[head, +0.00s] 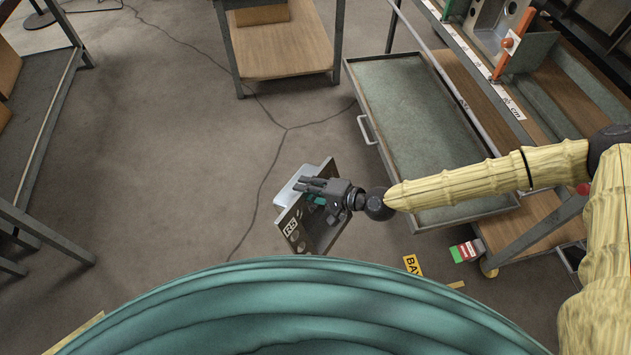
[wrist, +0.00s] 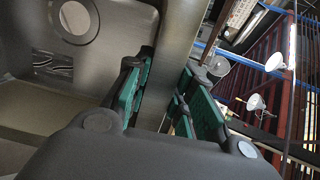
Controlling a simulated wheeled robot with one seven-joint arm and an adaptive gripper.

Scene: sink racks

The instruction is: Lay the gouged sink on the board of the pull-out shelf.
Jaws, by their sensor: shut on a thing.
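My gripper (head: 312,190) is shut on the wall of a grey metal sink (head: 296,238) and holds it tilted over the open floor, left of the pull-out shelf. The sink has a pale flange and a label that seems to read "R5". In the wrist view the sink (wrist: 60,105) fills the left side, with a round hole and a shiny rough patch that looks like the gouge. Its wall passes between the green finger pads (wrist: 165,95). The pull-out shelf (head: 362,128) is drawn out, its grey-green board (head: 420,120) bare where visible. My arm hides part of its near end.
A rack (head: 520,110) with a ruler strip, an orange-handled part and wooden shelves stands at the right. A wood-topped table (head: 285,52) is at the back, and a metal frame (head: 45,130) at the left. A red-green box (head: 467,250) lies near the rack's foot. The middle floor is clear.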

